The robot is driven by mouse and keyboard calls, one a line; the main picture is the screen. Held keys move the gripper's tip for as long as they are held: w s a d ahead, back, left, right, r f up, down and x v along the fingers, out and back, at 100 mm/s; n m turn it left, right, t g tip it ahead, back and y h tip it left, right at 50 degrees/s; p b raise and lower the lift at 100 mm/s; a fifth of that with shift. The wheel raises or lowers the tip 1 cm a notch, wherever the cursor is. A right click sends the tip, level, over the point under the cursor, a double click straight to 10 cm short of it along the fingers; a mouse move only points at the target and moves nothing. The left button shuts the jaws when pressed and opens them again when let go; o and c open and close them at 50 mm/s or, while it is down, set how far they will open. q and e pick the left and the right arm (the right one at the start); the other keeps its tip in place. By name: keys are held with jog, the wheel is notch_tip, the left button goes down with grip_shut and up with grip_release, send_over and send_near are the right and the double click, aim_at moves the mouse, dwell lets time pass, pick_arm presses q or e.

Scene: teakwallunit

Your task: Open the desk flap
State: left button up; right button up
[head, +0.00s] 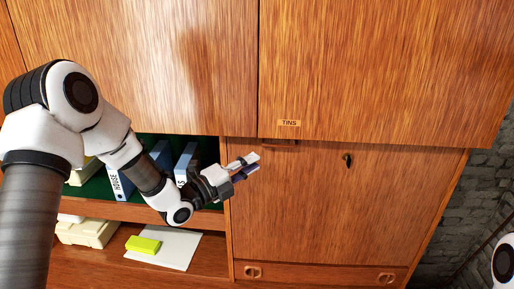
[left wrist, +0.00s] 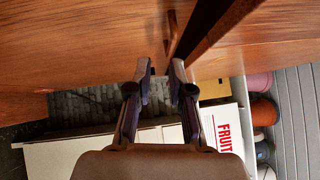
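The desk flap (head: 330,205) is the upright wooden panel below the upper cabinet and looks closed. A small key (head: 347,159) sits in its lock near the top. A short wooden pull (head: 281,143) is at its top edge, left of the key. My left gripper (head: 250,165) is at the flap's upper left, a little left of the pull. In the left wrist view its two fingers (left wrist: 160,78) are apart with nothing between them, and the pull (left wrist: 172,36) appears just beyond the tips. My right gripper is out of view.
The upper cabinet (head: 385,65), labelled TINS, overhangs the flap closely. An open shelf with blue binders (head: 188,160) lies left, under my left arm. A drawer (head: 320,274) is below the flap. The left wrist view shows a FRUIT box (left wrist: 228,130) and pots.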

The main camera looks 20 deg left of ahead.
aim_at(279, 146)
pick_arm(q)
jog(key=w+d+r+p, duration=0.1)
jog(key=w, duration=0.1)
jog(key=w+d, duration=0.2)
jog(key=w+d+r+p, duration=0.1)
jog(key=w+d, duration=0.1)
jog(key=shift+w+d+r+p, duration=0.15)
jog(key=shift+w+r+p, duration=0.05)
jog(key=shift+r+p, duration=0.15)
jog(key=shift+w+f, duration=0.1)
grip_shut()
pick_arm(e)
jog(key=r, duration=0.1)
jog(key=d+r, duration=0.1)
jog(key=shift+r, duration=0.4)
